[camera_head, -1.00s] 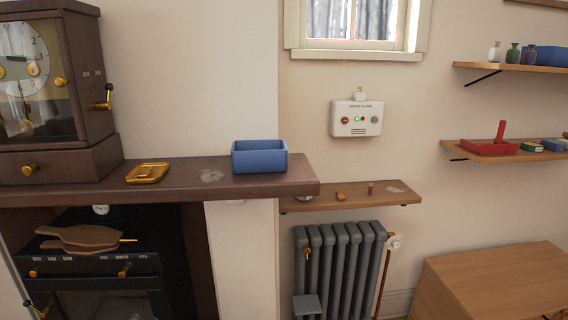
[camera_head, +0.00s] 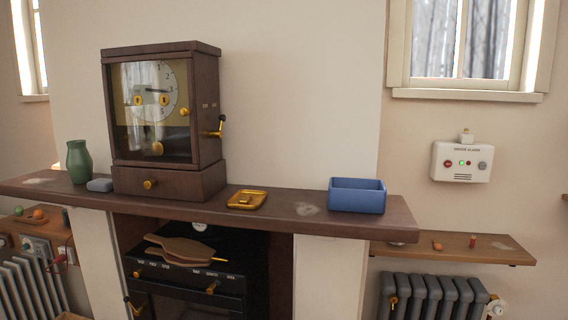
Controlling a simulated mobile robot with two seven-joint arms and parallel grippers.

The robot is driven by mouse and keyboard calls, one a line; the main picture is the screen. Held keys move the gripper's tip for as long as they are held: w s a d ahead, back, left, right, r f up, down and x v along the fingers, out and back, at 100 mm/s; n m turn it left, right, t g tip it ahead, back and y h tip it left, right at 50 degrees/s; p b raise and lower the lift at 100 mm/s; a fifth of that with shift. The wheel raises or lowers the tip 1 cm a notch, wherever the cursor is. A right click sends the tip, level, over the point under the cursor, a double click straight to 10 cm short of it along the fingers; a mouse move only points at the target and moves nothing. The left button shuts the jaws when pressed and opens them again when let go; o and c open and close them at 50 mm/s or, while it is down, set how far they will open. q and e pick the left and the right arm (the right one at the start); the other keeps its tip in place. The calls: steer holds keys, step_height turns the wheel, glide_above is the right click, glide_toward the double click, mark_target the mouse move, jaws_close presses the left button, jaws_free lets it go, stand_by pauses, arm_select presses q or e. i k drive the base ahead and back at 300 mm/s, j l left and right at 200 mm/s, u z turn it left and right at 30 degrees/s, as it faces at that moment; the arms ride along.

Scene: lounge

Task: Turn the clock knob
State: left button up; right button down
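The clock (camera_head: 163,118) is a dark brown wooden case standing on the mantel shelf, left of the picture's middle. Its glass front shows a pale dial (camera_head: 153,92) with numerals and a pendulum bob. A brass knob (camera_head: 184,112) sits at the right of the glass front. A brass crank with a dark grip (camera_head: 217,127) sticks out of the case's right side. Another brass knob (camera_head: 150,184) is on the drawer in the clock's base. Neither of my grippers shows in the head view.
The mantel shelf (camera_head: 270,214) also holds a green vase (camera_head: 79,162), a grey block (camera_head: 99,185), a gold tray (camera_head: 247,199) and a blue box (camera_head: 357,195). Below is a dark stove (camera_head: 190,270) with wooden boards on top. A radiator (camera_head: 432,296) stands at the right.

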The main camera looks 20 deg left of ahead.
mark_target(149, 183)
steer(key=u, duration=1.35)
